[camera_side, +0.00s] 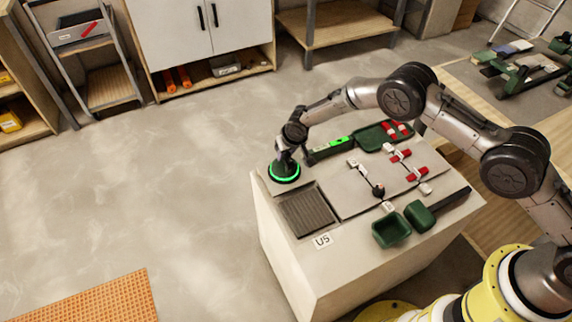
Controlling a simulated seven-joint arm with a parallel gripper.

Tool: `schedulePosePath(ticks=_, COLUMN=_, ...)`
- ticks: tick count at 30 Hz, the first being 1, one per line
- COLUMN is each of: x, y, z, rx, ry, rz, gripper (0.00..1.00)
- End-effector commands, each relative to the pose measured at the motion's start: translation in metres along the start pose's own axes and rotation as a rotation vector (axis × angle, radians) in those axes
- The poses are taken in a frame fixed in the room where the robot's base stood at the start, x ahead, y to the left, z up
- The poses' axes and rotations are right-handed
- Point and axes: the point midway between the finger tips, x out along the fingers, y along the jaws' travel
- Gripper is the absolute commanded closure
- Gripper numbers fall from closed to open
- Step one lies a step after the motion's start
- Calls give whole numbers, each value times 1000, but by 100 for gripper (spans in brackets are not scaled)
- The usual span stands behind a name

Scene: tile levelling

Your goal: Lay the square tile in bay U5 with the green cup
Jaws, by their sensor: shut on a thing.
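My gripper (285,154) is shut on the green cup (285,173), a dark round suction cup with a glowing green ring. The cup is low over the left back part of the workbench, just behind bay U5. Bay U5 (308,210) is a dark, ribbed square recess, and its bottom shows bare. A white label (322,240) reading U5 lies in front of it.
Grey laid tiles (352,200) right of the bay carry red and white clips. A green-lit level (330,149) and a green tray (372,139) of red pieces lie behind. Green box (391,230) and a dark-handled green tool (420,216) stand at front right of the workbench (300,262).

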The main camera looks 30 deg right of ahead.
Motion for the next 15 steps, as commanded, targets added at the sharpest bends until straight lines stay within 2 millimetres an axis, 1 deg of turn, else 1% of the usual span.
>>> schedulePosePath(ticks=1, x=-8, y=-2, z=-8, rx=1, ry=13, rz=-5, gripper=100)
schedulePosePath(ticks=15, x=-47, y=-2, z=-25, rx=1, ry=16, rz=-7, gripper=100)
